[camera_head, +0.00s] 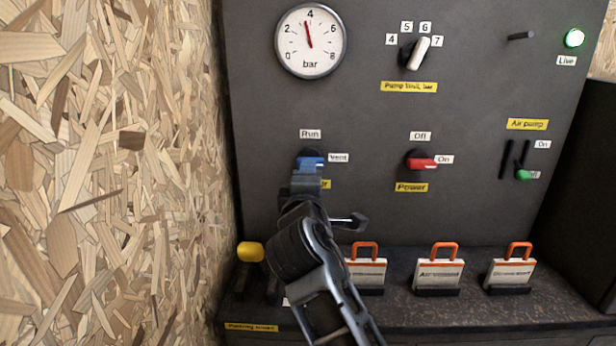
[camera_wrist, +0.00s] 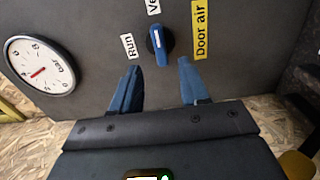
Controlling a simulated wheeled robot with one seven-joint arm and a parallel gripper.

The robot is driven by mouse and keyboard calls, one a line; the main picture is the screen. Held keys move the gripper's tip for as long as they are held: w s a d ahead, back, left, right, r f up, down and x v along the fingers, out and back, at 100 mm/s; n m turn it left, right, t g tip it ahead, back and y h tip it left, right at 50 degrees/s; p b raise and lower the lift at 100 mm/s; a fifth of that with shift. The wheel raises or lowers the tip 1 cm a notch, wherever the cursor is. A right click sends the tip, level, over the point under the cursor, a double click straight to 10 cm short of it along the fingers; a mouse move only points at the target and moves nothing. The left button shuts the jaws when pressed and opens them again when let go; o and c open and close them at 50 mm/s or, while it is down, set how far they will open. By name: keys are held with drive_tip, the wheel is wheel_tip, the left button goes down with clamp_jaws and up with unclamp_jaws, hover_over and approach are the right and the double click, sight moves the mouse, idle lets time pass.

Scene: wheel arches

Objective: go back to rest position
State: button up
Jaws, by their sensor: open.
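My gripper (camera_head: 305,180) is in front of the dark panel (camera_head: 470,110), at the blue Run/Vent knob (camera_head: 313,161). In the wrist view, my gripper (camera_wrist: 160,66) is open, with one blue-grey finger on each side. The blue knob (camera_wrist: 160,45) lies just beyond the fingertips, between their lines. I see no grip on it; whether a finger touches it I cannot tell. The knob points toward the Vent label (camera_head: 339,158). My arm partly hides the yellow Door air label, which shows whole in the wrist view (camera_wrist: 205,28).
A chipboard wall (camera_head: 110,170) stands close on the left. A ledge (camera_head: 470,308) below holds several orange-handled tags (camera_head: 437,272); a yellow-topped knob (camera_head: 250,252) is at its left. The red Power handle (camera_head: 422,163) points to On. The gauge (camera_head: 310,42) reads just under 4 bar.

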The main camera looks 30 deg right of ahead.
idle(0.4)
drive_tip(key=s+a+f+y, duration=0.2)
drive_tip(key=s+f+y, duration=0.2)
drive_tip(key=s+f, duration=0.8)
drive_tip(key=s+a+f+m+y, duration=0.2)
drive_tip(key=s+f, duration=0.2)
drive_tip(key=s, duration=0.5)
drive_tip(key=s+a+f+m+y, duration=0.15)
drive_tip(key=s+f, duration=0.25)
drive_tip(key=s, duration=0.5)
drive_tip(key=s+r+m, duration=0.4)
drive_tip(key=s, duration=0.7)
drive_tip(key=s+r+m+y+p, duration=0.1)
drive_tip(key=s+r+m, duration=0.2)
drive_tip(key=s, duration=0.7)
drive_tip(key=shift+s+r+m+g, duration=0.35)
drive_tip(key=shift+s+m+g, duration=0.05)
drive_tip(key=shift+m, duration=0.25)
